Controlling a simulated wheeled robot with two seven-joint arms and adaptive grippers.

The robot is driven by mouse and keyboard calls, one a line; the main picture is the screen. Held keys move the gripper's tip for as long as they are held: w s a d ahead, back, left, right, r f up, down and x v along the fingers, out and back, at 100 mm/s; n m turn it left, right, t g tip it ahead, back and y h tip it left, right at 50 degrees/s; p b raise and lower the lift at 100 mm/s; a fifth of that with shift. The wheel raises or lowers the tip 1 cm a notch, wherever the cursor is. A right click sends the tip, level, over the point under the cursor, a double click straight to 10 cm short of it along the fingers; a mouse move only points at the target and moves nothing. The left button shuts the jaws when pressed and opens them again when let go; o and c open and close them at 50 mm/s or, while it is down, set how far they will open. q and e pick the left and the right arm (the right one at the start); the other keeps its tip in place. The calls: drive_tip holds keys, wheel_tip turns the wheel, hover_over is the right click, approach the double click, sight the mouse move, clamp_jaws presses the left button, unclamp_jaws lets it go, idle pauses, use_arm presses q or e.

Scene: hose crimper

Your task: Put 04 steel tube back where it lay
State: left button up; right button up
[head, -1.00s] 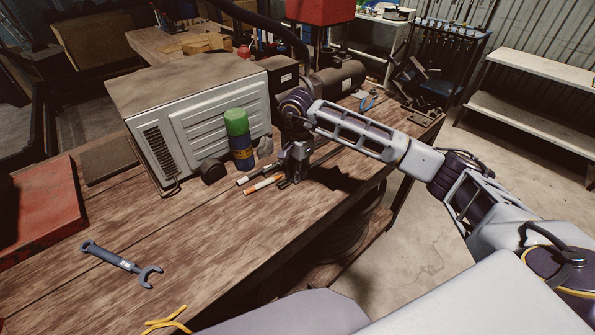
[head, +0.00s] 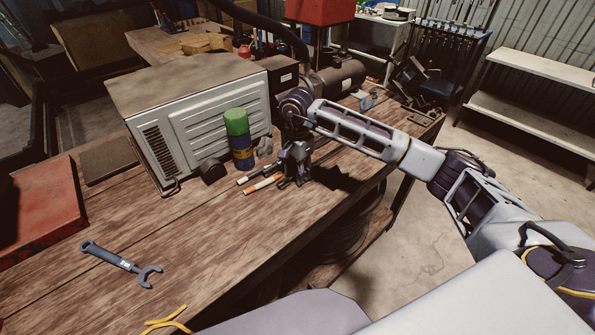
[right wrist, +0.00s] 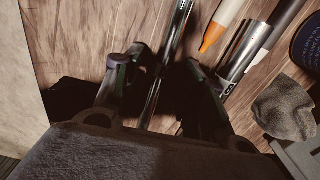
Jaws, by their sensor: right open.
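The steel tube (right wrist: 172,55) is a thin, shiny rod in the right wrist view. It lies along the wooden bench top between the two fingers of my right gripper (right wrist: 158,72), with space on both sides, and its near end is in shadow. In the head view my right gripper (head: 294,172) is low over the bench, open, and hides most of the tube. My left gripper is in neither view.
A green-capped spray can (head: 240,145) and a grey rag (right wrist: 284,108) are close by.

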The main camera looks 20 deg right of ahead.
wheel_tip(320, 180, up, 12)
idle(0.6)
drive_tip(key=shift+f, duration=0.15)
idle(0.4)
